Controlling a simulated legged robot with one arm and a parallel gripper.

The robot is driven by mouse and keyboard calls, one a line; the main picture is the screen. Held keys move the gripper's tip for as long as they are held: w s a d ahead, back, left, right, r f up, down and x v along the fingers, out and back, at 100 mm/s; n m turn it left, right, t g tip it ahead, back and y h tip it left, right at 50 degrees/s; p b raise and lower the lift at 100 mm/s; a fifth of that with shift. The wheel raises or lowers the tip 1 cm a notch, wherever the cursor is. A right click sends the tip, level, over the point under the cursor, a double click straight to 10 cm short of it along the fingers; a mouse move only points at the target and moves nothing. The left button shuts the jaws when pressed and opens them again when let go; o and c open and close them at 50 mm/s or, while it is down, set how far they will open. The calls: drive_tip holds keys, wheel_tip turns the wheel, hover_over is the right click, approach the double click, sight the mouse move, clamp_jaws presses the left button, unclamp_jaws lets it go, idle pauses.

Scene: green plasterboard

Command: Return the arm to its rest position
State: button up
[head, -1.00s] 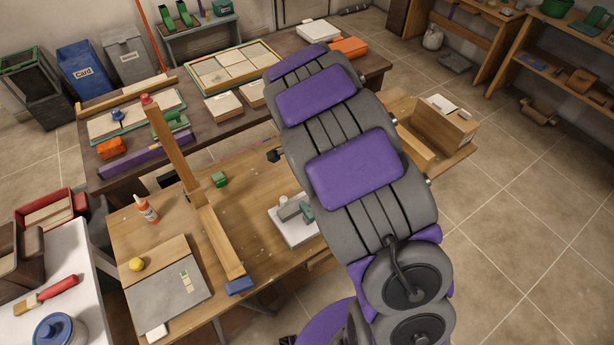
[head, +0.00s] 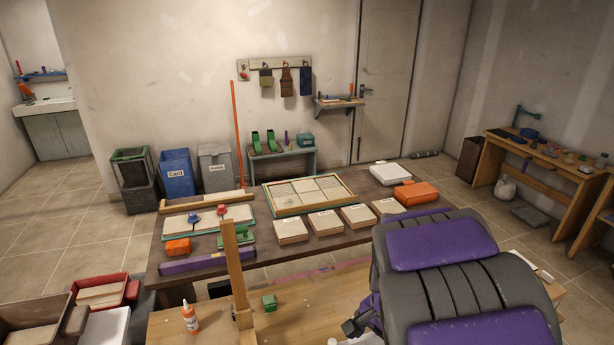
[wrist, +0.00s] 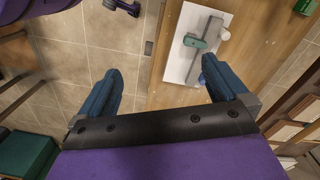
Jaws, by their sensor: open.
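My arm, with purple pads and grey segments, fills the lower right of the head view. My gripper (wrist: 158,85) is in the wrist view, with its two blue fingers wide apart and nothing between them. Past the fingertips, a white board (wrist: 183,72) lies on the wooden workbench (wrist: 262,25). A grey and green tool (wrist: 196,42) rests on the board. My gripper cannot be made out in the head view, where my own arm hides part of the workbench.
The workbench holds a glue bottle (head: 190,318), an upright wooden post (head: 236,270) and a green block (head: 269,303). Behind it, a dark table (head: 290,255) carries tile stacks, a framed panel (head: 308,193) and an orange case (head: 416,193). Tiled floor (head: 75,215) is open at left.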

drive_tip(key=s+r+n+g+b, duration=0.1)
drive_tip(key=s+n, duration=0.9)
drive_tip(key=s, duration=1.3)
wheel_tip(320, 180, up, 3)
drive_tip(key=shift+a+f+b, duration=0.15)
drive_tip(key=shift+a+b, duration=0.2)
drive_tip(key=shift+b, duration=0.4)
